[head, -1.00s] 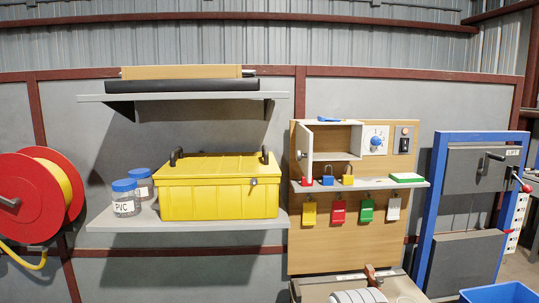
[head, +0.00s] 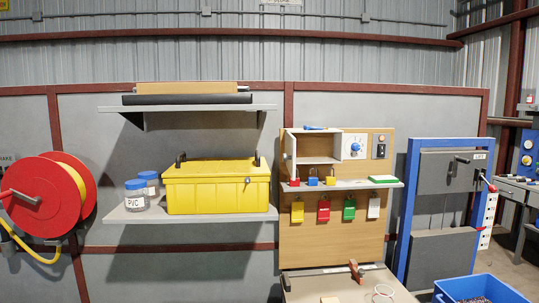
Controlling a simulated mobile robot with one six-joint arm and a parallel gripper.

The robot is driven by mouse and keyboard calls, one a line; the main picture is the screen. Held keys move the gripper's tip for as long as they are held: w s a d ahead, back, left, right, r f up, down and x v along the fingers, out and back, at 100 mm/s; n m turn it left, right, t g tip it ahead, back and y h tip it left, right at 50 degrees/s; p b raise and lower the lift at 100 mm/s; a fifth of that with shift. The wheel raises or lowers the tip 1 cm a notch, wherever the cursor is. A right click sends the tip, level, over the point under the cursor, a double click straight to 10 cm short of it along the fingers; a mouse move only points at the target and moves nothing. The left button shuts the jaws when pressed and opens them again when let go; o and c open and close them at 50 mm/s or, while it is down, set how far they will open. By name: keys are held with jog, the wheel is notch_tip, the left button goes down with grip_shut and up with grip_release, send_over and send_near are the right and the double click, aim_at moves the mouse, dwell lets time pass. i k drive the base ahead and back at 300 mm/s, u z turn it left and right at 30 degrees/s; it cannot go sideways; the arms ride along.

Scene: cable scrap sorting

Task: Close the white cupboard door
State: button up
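The small white cupboard (head: 335,147) is fixed to the wooden board, right of the yellow box. The white door (head: 290,153) stands open at the cupboard's left side, seen nearly edge-on as a narrow strip. A small blue thing (head: 315,128) lies on top of the cupboard. My gripper is not in view.
Coloured tags hang beneath. The yellow box (head: 217,190) stands on a grey shelf at left. A blue bin (head: 480,290) is at lower right.

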aim_at(290, 157)
jog(key=z, duration=0.05)
jog(key=i, duration=0.9)
jog(key=u, duration=0.1)
jog(key=k, duration=0.5)
jog(key=z, duration=0.95)
jog(key=k, duration=0.45)
jog(key=u, duration=0.85)
jog(key=i, duration=1)
jog(key=u, duration=0.05)
